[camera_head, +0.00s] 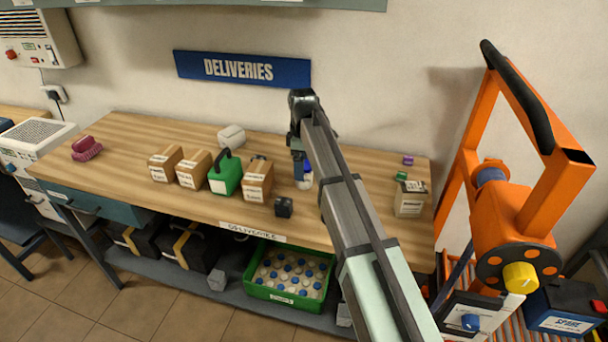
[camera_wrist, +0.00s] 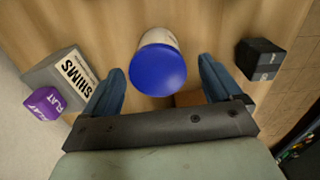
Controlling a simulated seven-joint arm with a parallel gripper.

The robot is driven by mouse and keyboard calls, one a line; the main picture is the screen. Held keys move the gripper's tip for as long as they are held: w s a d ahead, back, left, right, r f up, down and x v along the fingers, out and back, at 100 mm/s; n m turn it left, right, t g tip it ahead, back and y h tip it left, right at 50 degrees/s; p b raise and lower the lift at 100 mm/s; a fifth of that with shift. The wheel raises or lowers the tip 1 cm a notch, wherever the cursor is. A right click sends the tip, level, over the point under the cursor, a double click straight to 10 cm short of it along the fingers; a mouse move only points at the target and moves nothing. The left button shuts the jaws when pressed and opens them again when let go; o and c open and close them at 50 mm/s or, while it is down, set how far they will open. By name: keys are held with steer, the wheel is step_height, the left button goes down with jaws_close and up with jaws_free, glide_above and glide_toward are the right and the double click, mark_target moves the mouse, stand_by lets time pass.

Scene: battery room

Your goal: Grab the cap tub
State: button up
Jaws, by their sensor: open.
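The cap tub, a white round tub with a blue lid, stands on the wooden bench. In the head view only part of its white body (camera_head: 305,183) shows beneath my gripper (camera_head: 301,168). In the wrist view its blue lid (camera_wrist: 158,70) lies between the two open fingers of my gripper (camera_wrist: 162,78). There is a gap on each side, and no finger is seen touching it. I cannot tell the exact height of the fingertips relative to the lid.
A dark cube (camera_head: 284,207) stands near the tub, toward the bench's front edge. Cardboard boxes (camera_head: 258,180) and a green jug (camera_head: 225,175) stand left. A small purple box (camera_head: 408,160) and a labelled box (camera_head: 409,199) stand right. An orange frame (camera_head: 510,205) rises beyond the bench's right end.

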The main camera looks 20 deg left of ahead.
steer(key=shift+w+d+f, duration=0.1)
steer(key=shift+f, duration=1.25)
steer(key=shift+d+f, duration=0.1)
steer(key=shift+f, duration=1.2)
steer(key=c, duration=1.1)
